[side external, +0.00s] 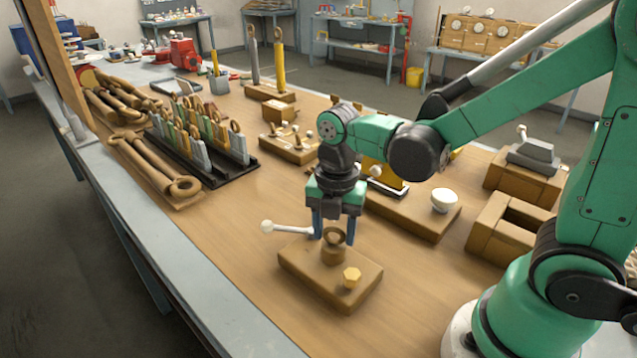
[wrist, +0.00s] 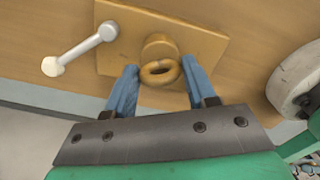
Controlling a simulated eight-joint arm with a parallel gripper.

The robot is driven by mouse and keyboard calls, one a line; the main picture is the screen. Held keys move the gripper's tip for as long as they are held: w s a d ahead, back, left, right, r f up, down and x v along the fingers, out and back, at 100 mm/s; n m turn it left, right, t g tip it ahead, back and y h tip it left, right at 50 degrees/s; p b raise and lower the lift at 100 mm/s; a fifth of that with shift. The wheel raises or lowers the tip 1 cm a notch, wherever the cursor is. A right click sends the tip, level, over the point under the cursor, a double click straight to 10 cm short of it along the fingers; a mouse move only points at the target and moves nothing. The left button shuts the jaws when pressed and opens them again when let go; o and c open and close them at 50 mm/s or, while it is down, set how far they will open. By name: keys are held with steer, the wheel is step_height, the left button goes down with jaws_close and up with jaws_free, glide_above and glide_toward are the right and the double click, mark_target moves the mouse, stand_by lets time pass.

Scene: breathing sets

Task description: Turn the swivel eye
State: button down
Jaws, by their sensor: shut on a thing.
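The swivel eye (side external: 335,237) is a brown ring on a short round post, standing on a flat wooden block (side external: 308,273). In the wrist view the swivel eye (wrist: 160,71) lies between my two blue fingers, with the post behind it. My gripper (side external: 335,239) points down over the block, with a finger on either side of the ring. In the wrist view my gripper (wrist: 160,74) is shut on the ring, its fingertips against the ring's two sides.
A lever with a white ball end (side external: 268,227) sticks out left from the block. A yellow knob (side external: 352,277) stands on the block's near right part. A board with a white cup-like knob (side external: 445,200) lies behind right. A black rack (side external: 207,173) of upright pieces stands back left.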

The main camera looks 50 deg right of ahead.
mark_target(335, 226)
steer(key=n, duration=0.5)
steer(key=shift+n, duration=0.4)
steer(key=n, duration=0.4)
steer(key=shift+n, duration=0.3)
steer(key=shift+c, duration=1.4)
jaws_free()
steer(key=shift+r, duration=2.8)
